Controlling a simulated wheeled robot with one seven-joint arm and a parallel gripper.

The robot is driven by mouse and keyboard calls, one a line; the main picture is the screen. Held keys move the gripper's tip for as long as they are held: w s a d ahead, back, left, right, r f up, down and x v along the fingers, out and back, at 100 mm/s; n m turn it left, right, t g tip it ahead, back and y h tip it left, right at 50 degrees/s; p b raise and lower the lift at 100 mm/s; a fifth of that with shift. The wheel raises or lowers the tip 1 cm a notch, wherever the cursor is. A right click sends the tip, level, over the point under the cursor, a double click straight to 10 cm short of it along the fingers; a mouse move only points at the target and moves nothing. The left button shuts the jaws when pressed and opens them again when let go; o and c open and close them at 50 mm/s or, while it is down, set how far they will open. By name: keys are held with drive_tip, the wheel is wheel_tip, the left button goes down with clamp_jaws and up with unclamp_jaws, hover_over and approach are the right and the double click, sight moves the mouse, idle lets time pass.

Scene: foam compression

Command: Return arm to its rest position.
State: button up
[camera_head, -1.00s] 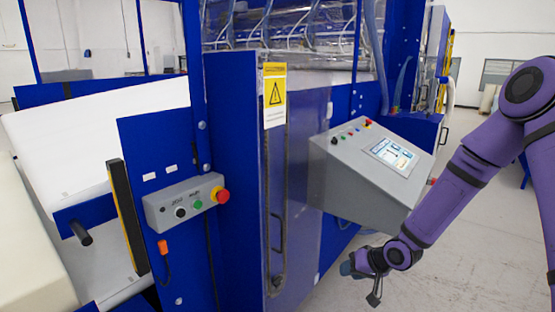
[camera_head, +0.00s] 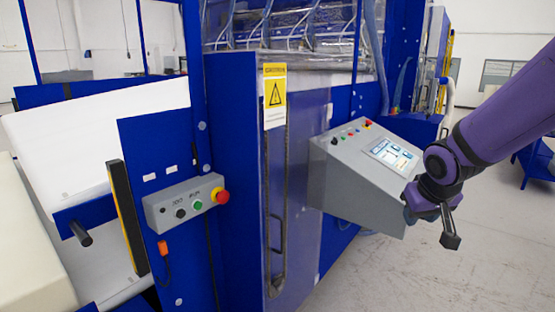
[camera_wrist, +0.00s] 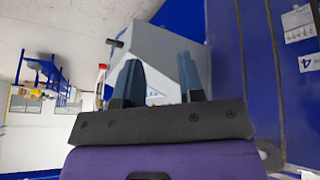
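My arm, purple with black joints, reaches in from the right edge of the head view. My gripper (camera_head: 430,226) hangs at its end, in front of the right part of the grey control console (camera_head: 345,178) in that picture. In the wrist view my gripper (camera_wrist: 158,72) shows two dark fingers standing apart with nothing held between them. The grey console (camera_wrist: 158,48) shows behind and between the fingers there. I cannot tell the exact gap between the gripper and the console.
The blue machine frame and its door (camera_head: 290,190) stand left of the console. A small button box (camera_head: 186,203) with a red knob is on the machine's front. Open grey floor (camera_head: 440,285) lies below and right of my gripper. A blue stand (camera_head: 538,160) is at the far right.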

drive_tip(key=s+r, duration=0.6)
drive_tip(key=s, duration=0.4)
drive_tip(key=s+r+y, duration=0.1)
drive_tip(key=s+r, duration=0.5)
drive_tip(key=s, duration=0.5)
drive_tip(key=shift+s+a+m, duration=0.15)
drive_tip(key=shift+s+m, duration=0.15)
drive_tip(key=shift+c, duration=0.3)
